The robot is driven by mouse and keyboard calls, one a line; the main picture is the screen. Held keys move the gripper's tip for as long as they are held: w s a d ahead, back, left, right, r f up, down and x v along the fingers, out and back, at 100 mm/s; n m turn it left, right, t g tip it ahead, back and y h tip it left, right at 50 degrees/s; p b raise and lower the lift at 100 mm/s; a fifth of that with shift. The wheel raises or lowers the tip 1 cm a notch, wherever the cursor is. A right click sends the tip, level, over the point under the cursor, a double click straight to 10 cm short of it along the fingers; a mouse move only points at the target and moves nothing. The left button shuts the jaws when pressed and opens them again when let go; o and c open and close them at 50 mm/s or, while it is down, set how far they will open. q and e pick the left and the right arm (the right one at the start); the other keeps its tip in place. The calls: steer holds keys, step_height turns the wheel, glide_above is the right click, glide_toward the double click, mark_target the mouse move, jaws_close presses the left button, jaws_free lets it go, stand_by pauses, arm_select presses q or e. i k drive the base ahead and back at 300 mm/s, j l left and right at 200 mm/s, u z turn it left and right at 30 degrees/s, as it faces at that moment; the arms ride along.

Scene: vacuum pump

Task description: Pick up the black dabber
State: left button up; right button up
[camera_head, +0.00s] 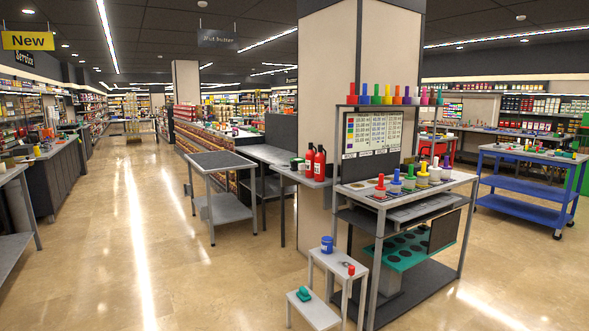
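I cannot make out a black dabber clearly at this size. A row of small coloured dabber-like items (387,95) stands on the top rail of the grey workstation (402,195), above a chart board. On its worktop stand several more, among them a red one (380,183), a blue one (396,177), a green one (409,173) and a yellow one (422,171). Neither of my grippers is in view.
Two red extinguisher-like bottles (314,162) stand on a side counter. A low step stand (338,262) with a blue jar (327,244) is in front. A grey table (219,161) and a blue cart (526,187) flank the workstation.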

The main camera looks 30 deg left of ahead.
mark_target(293, 164)
steer(key=i+j+u, duration=0.75)
steer(key=i+j, duration=0.15)
steer(key=i+j+u, duration=0.2)
steer(key=i+u, duration=0.55)
steer(key=i, duration=1.85)
steer(key=i+j+z, duration=0.2)
steer(key=i, duration=0.25)
steer(key=i+j+z, duration=0.15)
steer(key=i, duration=0.35)
steer(key=i+j+z, duration=0.2)
steer(key=i, duration=0.25)
steer(key=i+j+z, duration=0.15)
steer(key=z, duration=0.3)
steer(key=i+j+z, duration=0.3)
steer(key=z, duration=0.2)
steer(key=i+j+z, duration=0.25)
steer(key=j+z, duration=0.2)
steer(key=i+j+z, duration=0.1)
steer(key=j+z, duration=0.2)
steer(key=z, duration=0.15)
